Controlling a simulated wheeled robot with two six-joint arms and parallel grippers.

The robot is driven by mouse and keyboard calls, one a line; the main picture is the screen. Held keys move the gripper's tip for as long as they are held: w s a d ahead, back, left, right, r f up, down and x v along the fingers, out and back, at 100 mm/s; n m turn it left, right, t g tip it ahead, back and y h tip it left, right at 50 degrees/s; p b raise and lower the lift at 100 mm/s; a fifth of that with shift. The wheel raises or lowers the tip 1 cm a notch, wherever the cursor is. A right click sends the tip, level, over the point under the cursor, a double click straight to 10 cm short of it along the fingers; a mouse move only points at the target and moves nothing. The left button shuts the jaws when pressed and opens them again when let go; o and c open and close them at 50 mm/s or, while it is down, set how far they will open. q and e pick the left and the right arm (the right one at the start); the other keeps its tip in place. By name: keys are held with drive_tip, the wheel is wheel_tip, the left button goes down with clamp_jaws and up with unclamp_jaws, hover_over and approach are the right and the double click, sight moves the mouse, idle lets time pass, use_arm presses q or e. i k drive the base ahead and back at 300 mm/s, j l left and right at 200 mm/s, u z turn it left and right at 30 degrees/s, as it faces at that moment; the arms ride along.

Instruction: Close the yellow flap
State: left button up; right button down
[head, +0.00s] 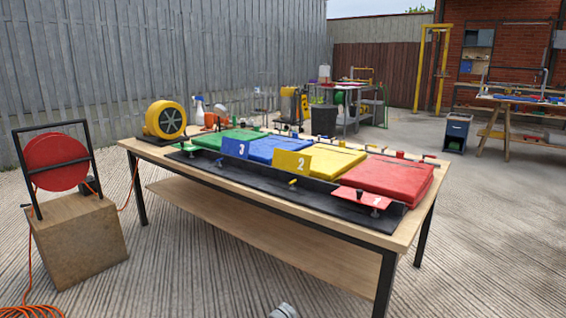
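The yellow flap (292,163), marked 2, stands raised at the front edge of the yellow pad (325,160) on the wooden table. A small yellow peg or handle (292,183) sits in the black strip below it. The green flap (196,151) appears to lie low at the far left. Neither of my grippers shows clearly in the head view.
The black strip (250,178) runs along the table's front. A yellow blower (165,119) stands at the table's back left. A red hose reel (56,162) sits on a wooden box (75,240) at left.

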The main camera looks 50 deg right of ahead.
sight(297, 163)
drive_tip(key=l+u, duration=0.1)
drive_tip(key=l, duration=0.3)
drive_tip(key=k+l+u, duration=0.1)
drive_tip(key=l, duration=0.25)
drive_tip(key=k+l+u, duration=0.15)
drive_tip(key=l, duration=0.25)
drive_tip(key=k+l+u, duration=0.1)
drive_tip(key=l, duration=0.25)
drive_tip(key=k+l+u, duration=0.1)
drive_tip(key=l, duration=0.25)
drive_tip(key=k+l, duration=0.15)
drive_tip(key=l, duration=0.25)
drive_tip(key=k+l, duration=0.2)
drive_tip(key=l, duration=0.25)
drive_tip(key=k+l, duration=0.15)
drive_tip(key=l, duration=0.25)
drive_tip(key=k+l, duration=0.15)
drive_tip(key=l, duration=0.25)
drive_tip(key=k+l, duration=0.15)
drive_tip(key=l, duration=0.3)
drive_tip(key=k+l, duration=0.2)
drive_tip(key=l, duration=0.2)
drive_tip(key=k+l, duration=0.15)
drive_tip(key=l, duration=0.25)
drive_tip(key=k+l, duration=0.15)
drive_tip(key=l, duration=0.25)
